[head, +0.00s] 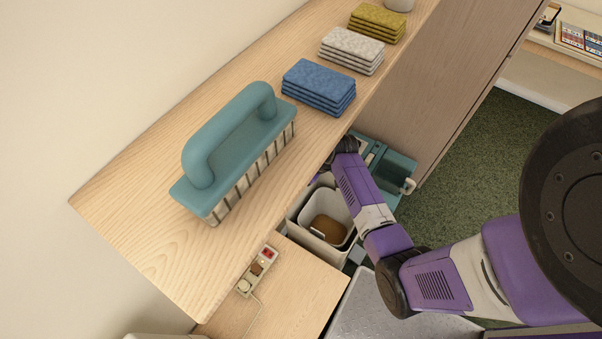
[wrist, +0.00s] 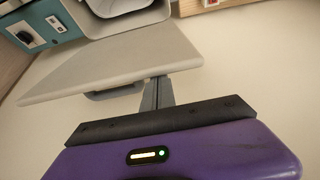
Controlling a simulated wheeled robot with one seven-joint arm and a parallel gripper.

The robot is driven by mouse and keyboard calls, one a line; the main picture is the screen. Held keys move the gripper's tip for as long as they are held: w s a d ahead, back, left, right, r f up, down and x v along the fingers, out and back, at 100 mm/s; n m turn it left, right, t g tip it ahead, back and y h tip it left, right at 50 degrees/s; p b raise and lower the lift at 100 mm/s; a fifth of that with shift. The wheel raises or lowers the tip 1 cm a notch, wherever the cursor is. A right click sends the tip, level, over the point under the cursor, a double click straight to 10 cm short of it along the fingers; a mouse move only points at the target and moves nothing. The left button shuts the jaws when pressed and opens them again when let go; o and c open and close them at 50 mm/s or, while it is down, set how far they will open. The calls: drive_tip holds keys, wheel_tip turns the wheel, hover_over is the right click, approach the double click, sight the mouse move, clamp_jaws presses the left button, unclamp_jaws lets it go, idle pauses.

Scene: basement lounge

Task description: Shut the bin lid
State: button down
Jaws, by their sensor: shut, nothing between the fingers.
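The bin (head: 299,216) is a pale container below the wooden shelf in the head view. It stands open, with a brown item inside. The bin lid (wrist: 105,62) is a flat grey-beige panel in the wrist view, raised, with the bin's rim (wrist: 122,22) at the top edge. In the head view the shelf hides the lid. My gripper (wrist: 158,85) is shut and empty, its grey fingers at the lid's lower right edge. I cannot tell whether they touch it. In the head view its end is mostly hidden by the shelf edge.
The wooden shelf (head: 150,235) overhangs the bin and bears a teal brush (head: 235,150) and stacked sponges (head: 320,85). A teal container (head: 396,170) stands right of the bin. A power strip (head: 257,270) lies on a lower wooden surface. Green carpet (head: 470,170) lies open to the right.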

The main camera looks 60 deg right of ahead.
drive_tip(key=shift+s+a+f, duration=0.1)
drive_tip(key=shift+s+f, duration=0.25)
drive_tip(key=shift+s, duration=0.5)
drive_tip(key=shift+s+f, duration=0.55)
drive_tip(key=shift+s, duration=0.3)
drive_tip(key=shift+s+a+f, duration=0.1)
drive_tip(key=shift+s+f, duration=0.5)
drive_tip(key=shift+s, duration=0.3)
wheel_tip(320, 180, up, 9)
drive_tip(key=s+p, duration=0.2)
drive_tip(key=p, duration=0.5)
